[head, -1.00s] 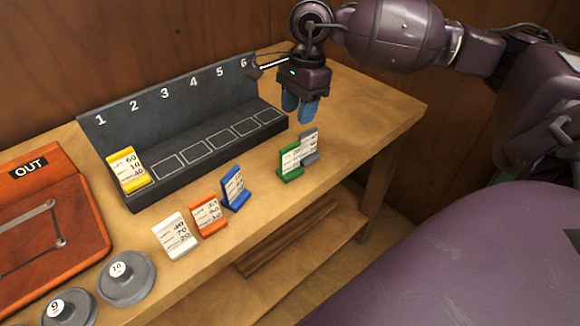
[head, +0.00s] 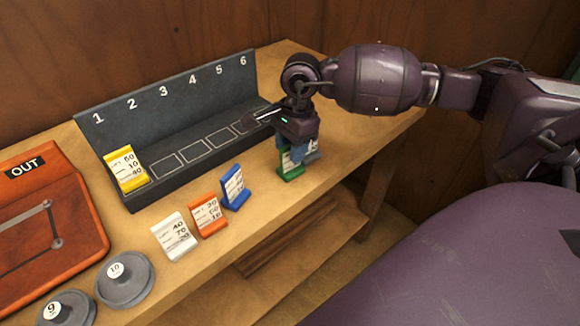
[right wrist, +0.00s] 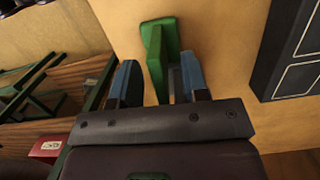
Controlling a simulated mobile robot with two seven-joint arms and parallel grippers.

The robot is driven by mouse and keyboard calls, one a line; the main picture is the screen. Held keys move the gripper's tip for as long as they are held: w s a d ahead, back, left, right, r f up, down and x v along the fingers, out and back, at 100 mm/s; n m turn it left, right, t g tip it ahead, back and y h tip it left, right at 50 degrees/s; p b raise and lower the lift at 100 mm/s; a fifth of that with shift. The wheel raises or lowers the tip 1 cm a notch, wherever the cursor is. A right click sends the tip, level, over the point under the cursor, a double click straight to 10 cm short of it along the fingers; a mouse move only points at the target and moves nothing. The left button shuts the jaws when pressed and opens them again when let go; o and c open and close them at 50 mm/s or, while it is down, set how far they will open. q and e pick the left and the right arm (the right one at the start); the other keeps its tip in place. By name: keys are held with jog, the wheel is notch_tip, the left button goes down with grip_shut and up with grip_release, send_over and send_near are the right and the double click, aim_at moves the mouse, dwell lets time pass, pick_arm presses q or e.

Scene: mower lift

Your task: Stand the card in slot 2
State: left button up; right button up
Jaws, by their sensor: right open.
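The dark slot rack (head: 178,112) is numbered 1 to 6 along its back. A yellow card (head: 126,170) stands in slot 1. Slot 2 (head: 165,167) is an empty outlined box beside it. My right gripper (head: 298,147) is open, lowered at the green card (head: 290,172) in front of the rack's right end. In the right wrist view the green card (right wrist: 157,58) lies between the blue fingertips, with a visible gap at the left finger. My left gripper is out of view.
Blue (head: 235,188), orange (head: 209,216) and white (head: 174,236) cards stand along the table front. Two grey weights (head: 125,280) and the orange OUT board (head: 40,225) are at the left. A lower shelf (head: 300,245) lies beneath the table's front edge.

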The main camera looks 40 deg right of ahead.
jog(key=shift+f, duration=0.1)
grip_shut()
dwell(0.4)
